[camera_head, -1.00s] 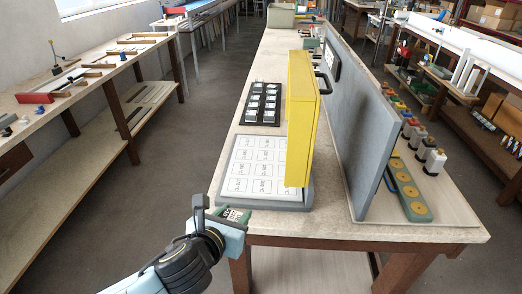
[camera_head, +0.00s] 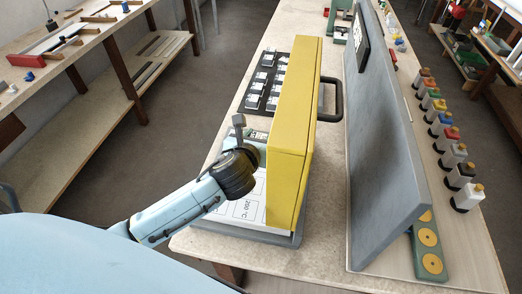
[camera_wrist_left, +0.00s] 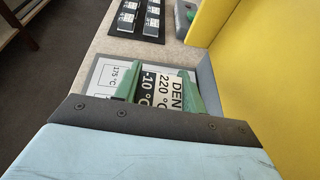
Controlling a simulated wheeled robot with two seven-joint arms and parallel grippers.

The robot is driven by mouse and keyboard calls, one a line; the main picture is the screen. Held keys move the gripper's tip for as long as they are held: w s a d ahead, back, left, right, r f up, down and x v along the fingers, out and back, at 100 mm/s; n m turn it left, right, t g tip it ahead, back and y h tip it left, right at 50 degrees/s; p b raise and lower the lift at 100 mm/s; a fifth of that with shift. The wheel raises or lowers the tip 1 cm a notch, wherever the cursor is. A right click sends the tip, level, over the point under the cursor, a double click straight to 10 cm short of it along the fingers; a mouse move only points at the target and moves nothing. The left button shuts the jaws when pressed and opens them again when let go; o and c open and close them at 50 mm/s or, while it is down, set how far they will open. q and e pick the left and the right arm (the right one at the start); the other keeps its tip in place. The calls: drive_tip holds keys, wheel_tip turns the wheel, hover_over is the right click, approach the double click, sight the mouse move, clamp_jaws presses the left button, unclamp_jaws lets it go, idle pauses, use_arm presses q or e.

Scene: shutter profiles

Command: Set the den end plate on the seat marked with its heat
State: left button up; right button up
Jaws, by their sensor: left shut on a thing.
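My left gripper (camera_head: 256,137) is over the grey board with white marked seats (camera_head: 240,210), left of the yellow panel. In the left wrist view its green fingers (camera_wrist_left: 162,88) are shut on the den end plate (camera_wrist_left: 172,92). The plate's face reads "DEN 220 °C" on white and "-10 °C" on black. The board (camera_wrist_left: 206,78) shows beyond the plate, with a seat marked 175 °C (camera_wrist_left: 122,72). In the head view a seat marked 200 °C shows near the front; my arm and the yellow panel hide many others. My right gripper is out of view.
The tall yellow panel (camera_head: 288,140) stands close on the right, over the board's edge. A black rack of small plates (camera_head: 268,82) lies behind. A big grey slanted panel (camera_head: 385,150) stands farther right, with capped bottles (camera_head: 452,155) beyond it. Bare bench lies between the panels.

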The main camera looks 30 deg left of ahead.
use_arm(q)
drive_tip(key=shift+n+y, duration=0.4)
drive_tip(key=f, duration=0.2)
drive_tip(key=w+f, duration=0.1)
drive_tip(key=w+a+f, duration=0.1)
drive_tip(key=f, duration=0.1)
drive_tip(key=shift+w+f+b, duration=0.1)
drive_tip(key=shift+f+b, duration=0.2)
drive_tip(key=shift+b, duration=0.1)
wheel_tip(320, 180, down, 4)
drive_tip(key=shift+d+r+b, duration=0.1)
drive_tip(key=shift+b, duration=0.5)
drive_tip(key=shift+r, duration=0.1)
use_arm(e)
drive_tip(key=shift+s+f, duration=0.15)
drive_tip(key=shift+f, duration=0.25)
use_arm(q)
drive_tip(key=o, duration=1.1)
drive_tip(key=shift+c, duration=0.2)
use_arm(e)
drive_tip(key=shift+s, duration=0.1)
